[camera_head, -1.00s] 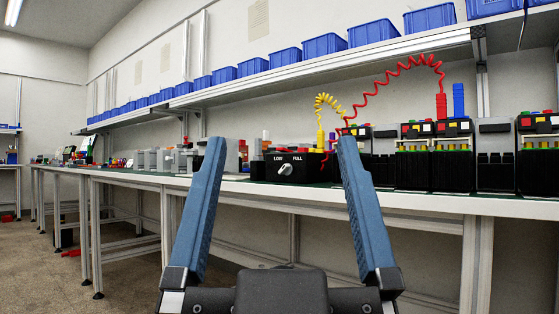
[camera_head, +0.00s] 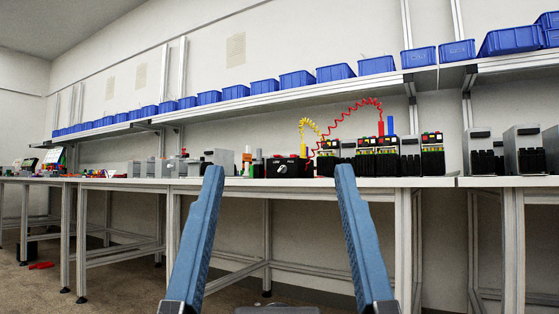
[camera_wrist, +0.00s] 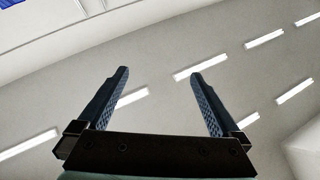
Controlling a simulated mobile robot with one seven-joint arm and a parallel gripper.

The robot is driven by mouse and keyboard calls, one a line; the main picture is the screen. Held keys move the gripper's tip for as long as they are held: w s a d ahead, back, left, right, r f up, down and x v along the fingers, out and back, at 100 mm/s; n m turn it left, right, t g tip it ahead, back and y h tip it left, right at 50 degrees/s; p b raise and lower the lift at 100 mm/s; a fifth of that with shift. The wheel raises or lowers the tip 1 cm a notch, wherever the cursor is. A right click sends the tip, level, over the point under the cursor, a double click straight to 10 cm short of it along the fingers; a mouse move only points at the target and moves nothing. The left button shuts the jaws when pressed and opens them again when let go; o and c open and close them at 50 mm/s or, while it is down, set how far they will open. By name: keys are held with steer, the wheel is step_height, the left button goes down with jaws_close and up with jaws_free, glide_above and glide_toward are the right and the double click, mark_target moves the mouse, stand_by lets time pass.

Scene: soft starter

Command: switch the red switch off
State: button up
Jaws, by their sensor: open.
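I cannot pick out a red switch for certain at this distance. On the workbench in the head view stands a black box with a pale rotary knob (camera_head: 281,168). To its right is a row of dark electrical units with red, yellow and green parts (camera_head: 376,160). My gripper (camera_head: 279,172) is open and empty, its two blue fingers wide apart in front of the bench and touching nothing. In the wrist view my gripper (camera_wrist: 158,73) is open against the ceiling and its lights.
The long workbench (camera_head: 240,182) runs across the view, with grey units (camera_head: 503,152) at the right. A shelf (camera_head: 290,87) with several blue bins (camera_head: 335,72) hangs above it. Coiled yellow and red cables rise from the units. The floor at left is mostly clear.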

steer(key=shift+w+d, duration=0.1)
steer(key=shift+w, duration=0.2)
steer(key=shift+c, duration=0.3)
